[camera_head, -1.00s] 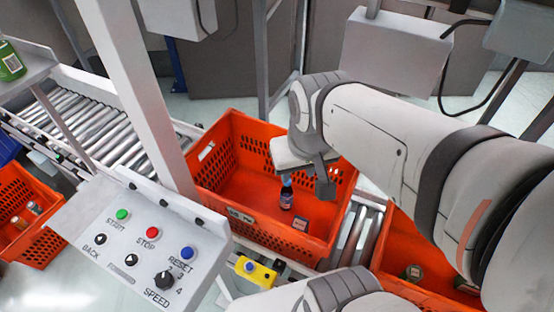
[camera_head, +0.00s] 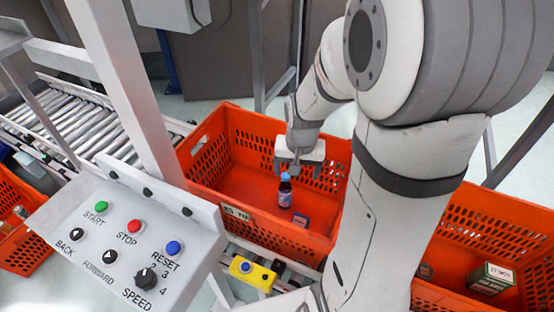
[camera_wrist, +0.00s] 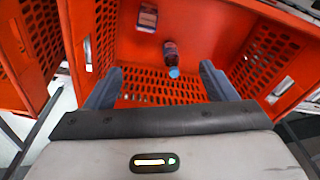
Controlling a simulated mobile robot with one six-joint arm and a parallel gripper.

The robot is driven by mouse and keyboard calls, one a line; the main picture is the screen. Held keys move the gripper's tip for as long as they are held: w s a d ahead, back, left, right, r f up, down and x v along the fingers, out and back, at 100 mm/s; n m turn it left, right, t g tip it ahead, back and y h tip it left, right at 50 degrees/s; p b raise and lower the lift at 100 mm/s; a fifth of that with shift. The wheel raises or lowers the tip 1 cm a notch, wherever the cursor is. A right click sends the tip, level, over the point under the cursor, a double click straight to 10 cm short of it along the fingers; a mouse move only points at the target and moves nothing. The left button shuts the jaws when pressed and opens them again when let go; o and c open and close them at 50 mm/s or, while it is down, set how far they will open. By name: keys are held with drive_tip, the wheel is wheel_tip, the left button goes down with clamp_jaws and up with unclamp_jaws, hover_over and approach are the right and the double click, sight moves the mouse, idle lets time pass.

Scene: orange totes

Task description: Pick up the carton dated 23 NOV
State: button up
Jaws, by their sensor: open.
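A green carton with a pale top (camera_head: 492,277) stands in the right orange tote (camera_head: 500,205). Its top bears print that looks like a date but is too small to read surely. My gripper (camera_head: 297,169) is open and empty over the middle orange tote (camera_head: 225,150), away from that carton. In the wrist view its fingers (camera_wrist: 161,69) are spread, with nothing between them. Beyond them a dark bottle with a blue cap (camera_wrist: 170,56) and a small box with a pale label (camera_wrist: 147,18) are in the middle tote.
The bottle (camera_head: 285,190) and small box (camera_head: 300,220) also show in the head view. A control panel (camera_head: 130,240) and post stand at left, beside a roller conveyor (camera_head: 75,120). A yellow button box (camera_head: 252,272) is at the front. Another tote (camera_head: 25,250) is far left.

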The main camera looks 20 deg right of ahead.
sight(301, 216)
drive_tip(key=w+d+f+m+b, duration=0.1)
drive_tip(key=f+b, duration=0.1)
drive_tip(key=f, duration=0.6)
drive_tip(key=w+d+f+m+g+b, duration=0.1)
drive_tip(key=d+f+b, duration=0.1)
drive_tip(key=f, duration=0.6)
drive_tip(key=w+d+f+m+b, duration=0.1)
drive_tip(key=f+b, duration=0.1)
drive_tip(key=f, duration=0.6)
drive_tip(key=shift+w+d+f+m, duration=0.1)
drive_tip(key=shift+d+f+m, duration=0.1)
drive_tip(key=shift+d+m, duration=0.2)
drive_tip(key=shift+a+f, duration=0.2)
drive_tip(key=shift+f, duration=3.75)
drive_tip(key=shift+c, duration=0.2)
clamp_jaws()
